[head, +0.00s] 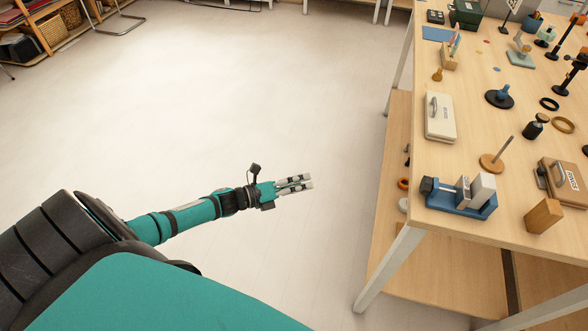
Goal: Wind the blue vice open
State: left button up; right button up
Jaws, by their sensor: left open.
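The blue vice (459,204) stands at the near left corner of the wooden table (447,160). A pale grey-white block stands upright at its right part, beside a grey jaw. A dark round part shows at its left end; I cannot make out the handle clearly. My left gripper (308,183) is over the floor, well to the left of the table and apart from the vice. Its fingers are spread slightly and hold nothing. My right gripper is not in view.
A white case (440,117) lies behind the vice. A round wooden base with a rod (492,163) and a wooden block (543,216) stand close to the vice. Several small props fill the table's rear. The floor (280,100) left of the table is clear.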

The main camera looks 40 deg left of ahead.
pick_arm(q)
jog(key=shift+s+a+f+n, duration=0.1)
jog(key=shift+a+f+n, duration=0.05)
jog(key=shift+f+n, duration=0.2)
